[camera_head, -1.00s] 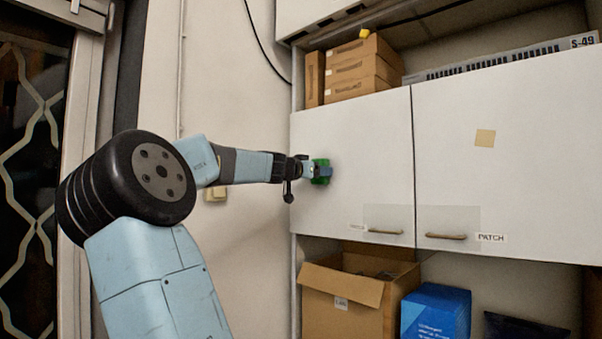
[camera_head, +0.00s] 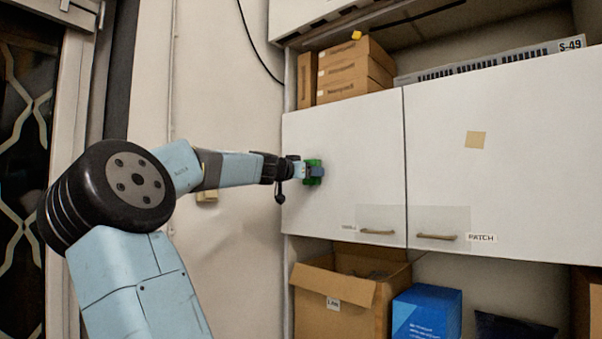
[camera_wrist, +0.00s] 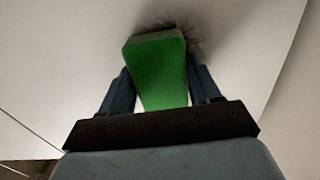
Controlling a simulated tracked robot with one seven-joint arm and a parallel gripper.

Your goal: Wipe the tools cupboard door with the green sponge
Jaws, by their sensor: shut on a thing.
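The tools cupboard door (camera_head: 345,150) is the white left-hand door of the wall cupboard. It is closed, with a handle (camera_head: 377,232) and a small, hard-to-read label at its lower edge. My gripper (camera_head: 304,170) is at the door's left side, about mid-height, shut on the green sponge (camera_head: 313,180). In the wrist view the sponge (camera_wrist: 160,72) sits between the two dark fingers, its far end at the white door surface (camera_wrist: 75,50). It looks to be touching, but the contact is partly hidden. A dark smudge (camera_wrist: 192,32) shows on the door beside the sponge's far end.
The PATCH door (camera_head: 510,150), with a beige note (camera_head: 475,139), adjoins on the right. Cardboard boxes (camera_head: 350,72) and a rack unit stand above. Below are an open carton (camera_head: 335,305) and a blue box (camera_head: 427,315). Bare wall lies left of the cupboard.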

